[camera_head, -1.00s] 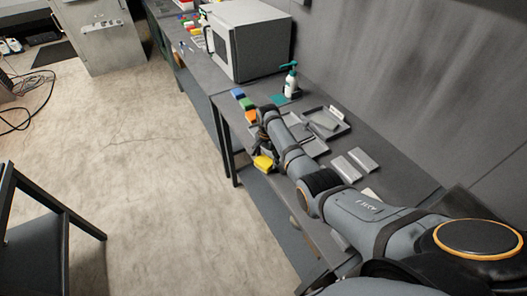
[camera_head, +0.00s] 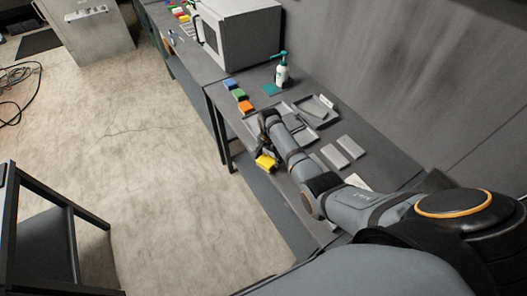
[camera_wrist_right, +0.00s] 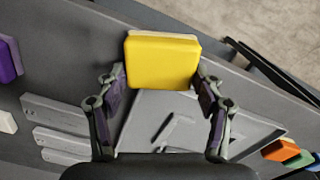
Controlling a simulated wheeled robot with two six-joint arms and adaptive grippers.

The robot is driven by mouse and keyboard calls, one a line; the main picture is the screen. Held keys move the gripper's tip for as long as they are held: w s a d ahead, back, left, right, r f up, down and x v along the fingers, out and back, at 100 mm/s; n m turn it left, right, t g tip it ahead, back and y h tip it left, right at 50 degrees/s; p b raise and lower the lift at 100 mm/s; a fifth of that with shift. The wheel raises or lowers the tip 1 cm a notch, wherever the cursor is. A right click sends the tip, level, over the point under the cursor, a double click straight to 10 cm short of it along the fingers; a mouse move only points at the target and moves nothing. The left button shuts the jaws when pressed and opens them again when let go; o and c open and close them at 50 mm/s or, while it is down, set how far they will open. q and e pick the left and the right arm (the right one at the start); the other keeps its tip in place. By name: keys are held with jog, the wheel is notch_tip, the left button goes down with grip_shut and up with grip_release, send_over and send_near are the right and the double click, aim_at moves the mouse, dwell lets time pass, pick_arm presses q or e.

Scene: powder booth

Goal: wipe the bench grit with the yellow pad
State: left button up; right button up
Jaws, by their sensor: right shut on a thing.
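My right gripper (camera_head: 266,151) is shut on the yellow pad (camera_head: 265,162) at the bench's front edge, left of the grey bars. In the right wrist view the yellow pad (camera_wrist_right: 162,62) sits between the two fingers of the gripper (camera_wrist_right: 161,82), with a pale layer along its top edge. The grey bench (camera_head: 385,165) runs along the wall. I cannot make out grit on it; my right arm hides part of the surface. I cannot tell whether the pad touches the bench. My left gripper is not in view.
Blue (camera_head: 230,83), green (camera_head: 239,94) and orange (camera_head: 246,107) blocks line the front edge. A pump bottle (camera_head: 282,74) stands behind them. A purple block (camera_wrist_right: 8,60) shows in the wrist view.

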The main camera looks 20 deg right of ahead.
jog(key=shift+s+d, duration=0.2)
jog(key=shift+d, duration=0.15)
jog(key=shift+s+d+f, duration=0.1)
jog(key=shift+s, duration=0.5)
jog(key=shift+s+d+f, duration=0.1)
jog(key=shift+s, duration=0.5)
jog(key=shift+s+r, duration=0.1)
jog(key=shift+s, duration=0.5)
jog(key=shift+w+a, duration=0.1)
jog(key=shift+a, duration=0.05)
jog(key=shift+r, duration=2.95)
jog(key=shift+r, duration=0.15)
